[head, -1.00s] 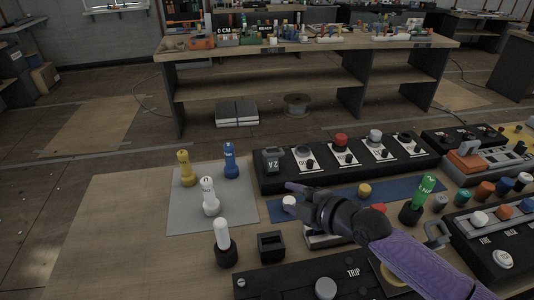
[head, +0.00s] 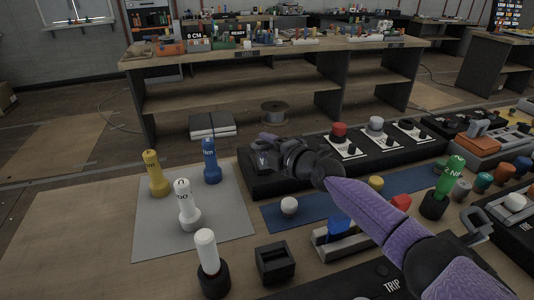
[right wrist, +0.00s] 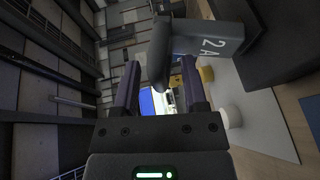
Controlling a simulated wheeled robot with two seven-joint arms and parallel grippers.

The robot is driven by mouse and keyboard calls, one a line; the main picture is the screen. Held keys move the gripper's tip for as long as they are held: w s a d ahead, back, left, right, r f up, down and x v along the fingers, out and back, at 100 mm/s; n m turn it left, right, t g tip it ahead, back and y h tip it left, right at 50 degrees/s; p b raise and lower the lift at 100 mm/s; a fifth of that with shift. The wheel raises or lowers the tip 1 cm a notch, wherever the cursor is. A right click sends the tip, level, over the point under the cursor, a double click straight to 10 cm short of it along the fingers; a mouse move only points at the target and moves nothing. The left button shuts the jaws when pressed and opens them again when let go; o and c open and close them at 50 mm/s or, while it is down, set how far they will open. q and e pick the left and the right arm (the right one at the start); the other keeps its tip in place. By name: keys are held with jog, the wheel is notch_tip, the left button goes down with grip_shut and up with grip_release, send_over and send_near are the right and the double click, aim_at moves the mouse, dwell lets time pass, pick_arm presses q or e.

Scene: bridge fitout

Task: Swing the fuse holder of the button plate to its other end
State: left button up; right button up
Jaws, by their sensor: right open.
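The button plate (head: 392,162) is a long black panel with white-labelled switches and a red and a grey knob. Its fuse holder, at the plate's left end, is mostly hidden behind my right gripper (head: 262,151) in the head view. In the right wrist view the fuse holder (right wrist: 212,44) is a dark grey block marked "2 A", with a rounded part just ahead of the fingertips. My right gripper (right wrist: 160,78) is open, its fingers on either side of that rounded part. I cannot tell whether they touch it. My left gripper is not in view.
A grey mat (head: 150,222) with yellow, blue and white pegs lies left of the plate. A blue strip (head: 330,205) with a white knob runs in front. A black socket (head: 275,263) and other panels crowd the front and right. The bench's left front is clear.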

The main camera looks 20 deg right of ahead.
grip_shut()
dwell(1.5)
